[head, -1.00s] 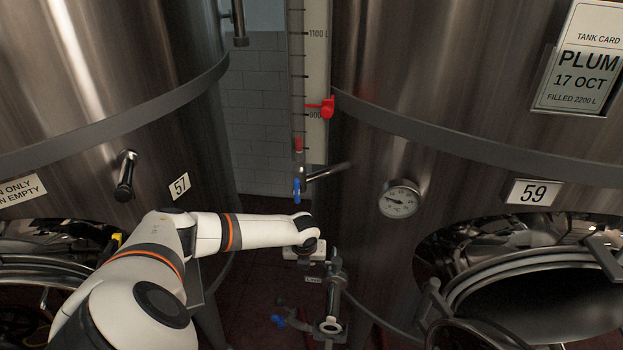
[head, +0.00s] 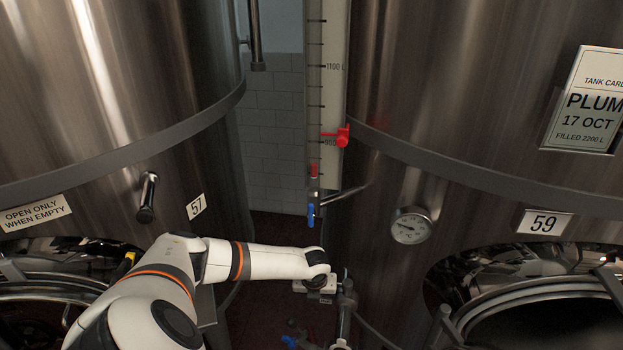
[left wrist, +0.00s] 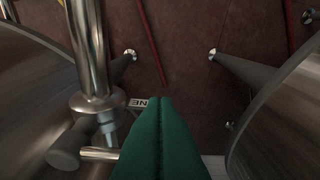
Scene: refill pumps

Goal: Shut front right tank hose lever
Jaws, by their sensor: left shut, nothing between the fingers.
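The right tank (head: 440,165), labelled 59, is a steel tank with a round dial. A blue lever (head: 311,213) hangs at the foot of the level gauge beside it. Another blue lever (head: 290,342) shows low at the picture's bottom edge, partly cut off. My left gripper (head: 318,285) is between the two tanks, below the gauge lever, by a steel pipe fitting. In the left wrist view its green fingers (left wrist: 153,100) are shut and empty, pointing over the floor, with a steel pipe and valve (left wrist: 95,100) just left of them. My right gripper is not in view.
The left tank (head: 110,130), labelled 57, has a short handle (head: 147,197). A red clamp (head: 342,136) sits on the level gauge (head: 327,90). Open hatches stand low at both sides. The wrist view shows tank legs and a thin red line on the floor.

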